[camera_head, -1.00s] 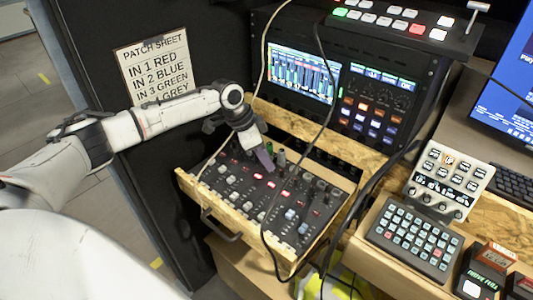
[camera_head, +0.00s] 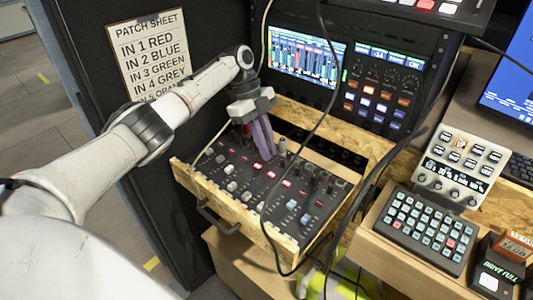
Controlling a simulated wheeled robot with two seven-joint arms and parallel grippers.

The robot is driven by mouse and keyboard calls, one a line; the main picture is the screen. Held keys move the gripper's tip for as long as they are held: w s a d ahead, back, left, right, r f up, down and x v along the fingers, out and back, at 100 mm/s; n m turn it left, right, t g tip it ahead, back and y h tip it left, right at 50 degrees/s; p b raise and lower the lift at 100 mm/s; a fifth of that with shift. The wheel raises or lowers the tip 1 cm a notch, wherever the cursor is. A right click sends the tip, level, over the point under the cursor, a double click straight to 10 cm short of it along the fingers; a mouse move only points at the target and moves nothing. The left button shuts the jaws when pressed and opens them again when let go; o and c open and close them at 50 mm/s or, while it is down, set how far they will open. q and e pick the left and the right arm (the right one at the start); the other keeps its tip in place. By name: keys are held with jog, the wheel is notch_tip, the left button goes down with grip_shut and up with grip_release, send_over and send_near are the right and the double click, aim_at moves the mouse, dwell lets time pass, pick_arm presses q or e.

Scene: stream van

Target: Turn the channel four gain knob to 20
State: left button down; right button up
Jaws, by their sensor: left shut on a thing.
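The mixer (camera_head: 262,195) is a dark panel of knobs, lit buttons and faders in a wooden drawer-like tray. My left gripper (camera_head: 266,152), with purple fingers, points down at the mixer's rear rows. It is shut on a gain knob that its fingers hide; I cannot read the knob's setting or channel label. A grey plug (camera_head: 282,148) stands just right of the fingers. A red plug (camera_head: 246,130) shows to their left. The patch sheet (camera_head: 152,58) on the dark panel lists IN 4 as grey. My right gripper is out of view.
A black cable (camera_head: 323,105) hangs across the mixer's right part. The rack with a meter screen (camera_head: 303,57) stands behind. A button pad (camera_head: 427,228) and a white control box (camera_head: 458,165) sit at right. The tray's front handle (camera_head: 217,220) juts out.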

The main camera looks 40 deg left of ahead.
pick_arm(q)
jog(key=shift+w+m+g+b, duration=0.15)
jog(key=shift+m+g+b, duration=0.25)
jog(key=shift+m+b, duration=0.75)
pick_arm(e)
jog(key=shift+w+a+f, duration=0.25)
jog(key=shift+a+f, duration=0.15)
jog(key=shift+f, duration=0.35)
pick_arm(q)
jog(key=shift+m, duration=0.25)
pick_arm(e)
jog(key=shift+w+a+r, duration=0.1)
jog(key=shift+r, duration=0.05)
pick_arm(q)
jog(key=c, duration=1.8)
grip_release()
jog(key=shift+c, duration=0.2)
jog(key=shift+o, duration=0.5)
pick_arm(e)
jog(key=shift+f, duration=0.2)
pick_arm(q)
jog(key=shift+r, duration=0.1)
